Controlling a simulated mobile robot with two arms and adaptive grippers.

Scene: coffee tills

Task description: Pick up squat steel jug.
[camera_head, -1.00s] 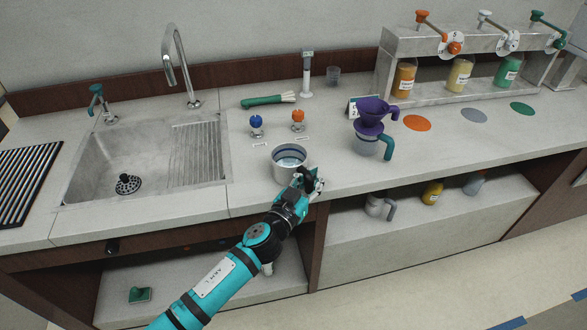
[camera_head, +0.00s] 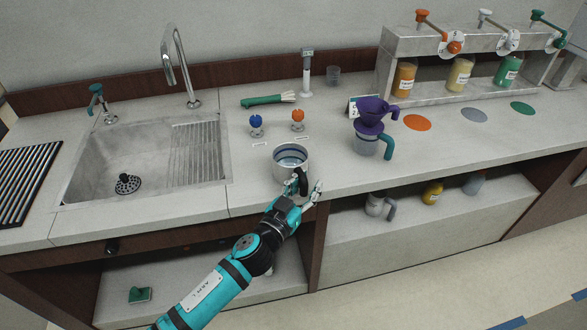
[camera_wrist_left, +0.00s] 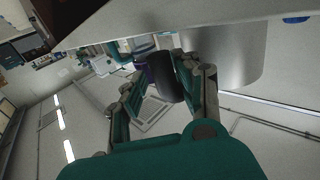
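The squat steel jug (camera_head: 291,157) stands upright on the counter near its front edge, with dark contents inside. Its black handle (camera_head: 301,181) points toward the front. My left gripper (camera_head: 309,189) is at the handle, with its fingers spread. In the left wrist view, the dark handle (camera_wrist_left: 166,77) lies between the two fingers, and the steel body (camera_wrist_left: 228,50) is behind the right-hand finger. A gap shows beside the left-hand finger; contact at the right-hand finger is unclear. My right gripper is not in view.
A sink (camera_head: 140,160) is to the left. Blue (camera_head: 256,121) and orange (camera_head: 298,115) knobs stand behind the jug. A clear jug with a purple funnel (camera_head: 371,115) stands to the right. A shelf with a grey-handled jug (camera_head: 376,203) is below. Counter between is clear.

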